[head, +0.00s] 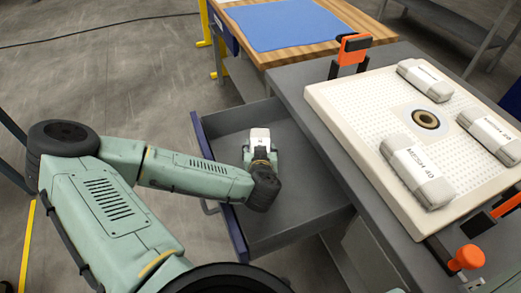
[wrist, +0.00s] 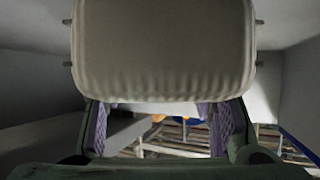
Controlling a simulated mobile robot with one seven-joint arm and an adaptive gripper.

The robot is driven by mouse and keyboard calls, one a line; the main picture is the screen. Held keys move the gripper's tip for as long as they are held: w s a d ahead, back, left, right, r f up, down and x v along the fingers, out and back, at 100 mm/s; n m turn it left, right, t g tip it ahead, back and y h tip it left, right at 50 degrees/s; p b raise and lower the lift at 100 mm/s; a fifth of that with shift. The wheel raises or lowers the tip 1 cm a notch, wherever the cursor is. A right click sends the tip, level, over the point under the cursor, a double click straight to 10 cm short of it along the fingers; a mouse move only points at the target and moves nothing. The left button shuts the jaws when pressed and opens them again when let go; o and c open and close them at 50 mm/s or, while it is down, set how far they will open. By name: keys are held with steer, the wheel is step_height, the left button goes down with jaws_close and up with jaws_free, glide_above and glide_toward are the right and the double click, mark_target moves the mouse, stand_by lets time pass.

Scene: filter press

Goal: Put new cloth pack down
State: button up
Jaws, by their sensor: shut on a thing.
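A pale cloth pack (wrist: 162,50) fills the upper middle of the wrist view. It is a beige, padded block with a puckered lower edge. My gripper (wrist: 160,112) is shut on it, with a purple-padded finger at each side. In the head view the gripper (head: 261,160) is low within the open grey drawer (head: 300,205), and the white top of the pack (head: 259,134) shows just beyond it. Whether the pack touches the drawer floor cannot be told. Three similar light-grey labelled packs (head: 418,172) lie on the cream filter plate (head: 385,110) at the right.
The plate has a central ringed hole (head: 426,119) and rests on a grey cabinet top. Orange-handled clamps (head: 353,50) stand by the plate. A wooden bench with a blue mat (head: 285,25) is behind. The drawer's blue front (head: 222,190) is close beside my forearm.

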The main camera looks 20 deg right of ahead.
steer(key=shift+f, duration=0.35)
steer(key=shift+f, duration=0.2)
steer(key=o, duration=1.2)
steer(key=shift+r, duration=0.15)
